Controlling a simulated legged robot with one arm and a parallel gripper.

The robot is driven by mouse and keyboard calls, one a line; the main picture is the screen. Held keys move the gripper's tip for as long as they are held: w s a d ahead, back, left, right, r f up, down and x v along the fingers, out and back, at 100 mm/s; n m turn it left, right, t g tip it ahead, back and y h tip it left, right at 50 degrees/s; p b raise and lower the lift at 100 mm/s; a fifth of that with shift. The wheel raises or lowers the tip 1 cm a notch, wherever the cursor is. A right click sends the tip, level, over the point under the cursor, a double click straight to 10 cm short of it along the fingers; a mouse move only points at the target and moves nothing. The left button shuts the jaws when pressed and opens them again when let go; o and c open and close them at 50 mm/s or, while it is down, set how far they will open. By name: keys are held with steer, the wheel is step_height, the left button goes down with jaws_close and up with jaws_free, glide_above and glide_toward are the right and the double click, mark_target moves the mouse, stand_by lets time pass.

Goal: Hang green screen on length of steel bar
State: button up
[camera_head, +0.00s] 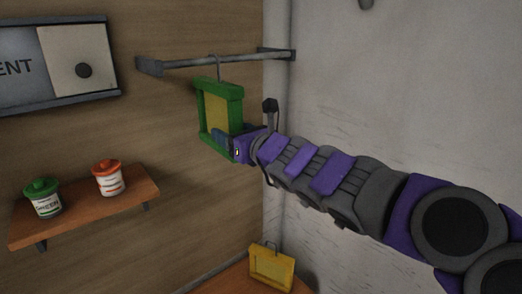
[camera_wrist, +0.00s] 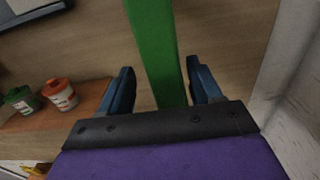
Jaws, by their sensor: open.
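The green screen (camera_head: 238,92) is a green frame with a yellow-green panel. It hangs upright, a hook at its top reaching the steel bar (camera_head: 215,60), which runs along the wall. My gripper (camera_head: 226,140) is at the frame's lower right side. In the wrist view a green frame member (camera_wrist: 155,50) runs between the two blue fingers of my gripper (camera_wrist: 163,88), with visible gaps on both sides. The fingers are open. The exact contact of hook and bar is too small to tell.
A wooden shelf (camera_head: 90,212) at left holds a green-lidded jar (camera_head: 43,199) and an orange-lidded jar (camera_head: 109,179). A yellow screen (camera_head: 271,268) stands on a wooden surface below. A sign panel (camera_head: 50,65) is at upper left. The white wall is close on the right.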

steer(key=shift+s+a+p+v, duration=0.35)
steer(key=shift+p+v, duration=1.8)
steer(key=shift+v, duration=4.85)
steer(key=s+a+f+n+g+y+b, duration=0.1)
steer(key=s+a+f+n+g+b, duration=0.45)
steer(key=s+f+n, duration=0.4)
steer(key=s+a+f+n+g+b, duration=0.5)
steer(key=s+a+f+n+b, duration=0.15)
steer(key=f+n, duration=0.65)
steer(key=s+d+f+n+g+h+b, duration=0.2)
steer(key=s+d+f, duration=0.1)
steer(key=f, duration=0.4)
steer(key=s+d+f+n+g+h+b, duration=0.1)
steer(key=s+d+f+n+h+b, duration=0.2)
steer(key=f, duration=0.4)
steer(key=s+d+f+n+g+h+b, duration=0.1)
steer(key=s+d+f+h, duration=0.2)
steer(key=d, duration=0.3)
steer(key=s+d+f+g+h+b, duration=0.1)
steer(key=s+d+f+g+h, duration=0.1)
steer(key=s+d+f, duration=0.3)
steer(key=shift+s+d+f+n+h, duration=0.35)
steer(key=shift+s+d+h, duration=0.2)
steer(key=shift+d, duration=0.6)
